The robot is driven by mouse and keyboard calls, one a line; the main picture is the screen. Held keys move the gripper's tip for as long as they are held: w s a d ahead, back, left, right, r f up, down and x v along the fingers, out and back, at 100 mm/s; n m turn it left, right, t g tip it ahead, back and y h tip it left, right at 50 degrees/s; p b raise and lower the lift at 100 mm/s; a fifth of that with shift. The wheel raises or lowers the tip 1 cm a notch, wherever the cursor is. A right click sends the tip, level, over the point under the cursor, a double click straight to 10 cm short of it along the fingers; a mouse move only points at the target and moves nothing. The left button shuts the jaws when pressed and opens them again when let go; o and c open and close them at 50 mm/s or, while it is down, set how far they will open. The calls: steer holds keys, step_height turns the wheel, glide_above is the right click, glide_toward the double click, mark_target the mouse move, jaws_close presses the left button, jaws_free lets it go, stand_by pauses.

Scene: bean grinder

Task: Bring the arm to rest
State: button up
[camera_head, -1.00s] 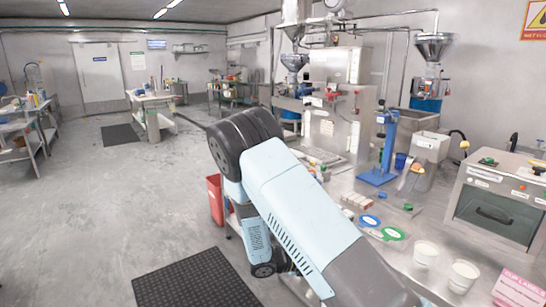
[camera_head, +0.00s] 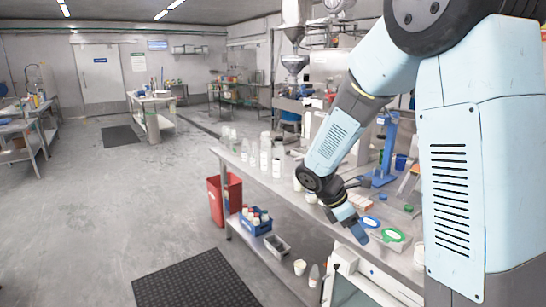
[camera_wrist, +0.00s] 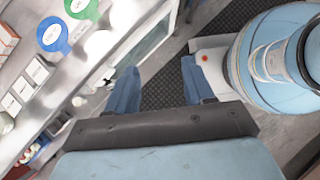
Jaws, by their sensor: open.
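My arm reaches across the right side of the head view, bent at the elbow and pointing down toward the bench edge. My gripper (camera_head: 355,228) hangs by the front edge of the steel bench (camera_head: 268,181). In the wrist view my gripper (camera_wrist: 157,88) shows two blue fingers spread apart. Nothing is between them; the dark floor mat (camera_wrist: 165,90) shows in the gap. A blue round-ended paddle (camera_wrist: 52,36) and a green one (camera_wrist: 82,8) lie on the bench left of the fingers.
White bottles (camera_head: 265,155) stand on the bench. A red bin (camera_head: 224,200) and a blue crate of bottles (camera_head: 256,222) are beside and below it. A blue stand (camera_head: 383,170) is behind my forearm. Open floor (camera_head: 120,200) lies at left.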

steer(key=s+d+r+m+t+y, duration=0.1)
steer(key=s+r+m+t+y, duration=0.5)
steer(key=s+r+m, duration=1.1)
steer(key=shift+s+r+m+y, duration=0.45)
steer(key=shift+s+m, duration=0.25)
steer(key=shift+s, duration=0.25)
steer(key=shift+c, duration=0.4)
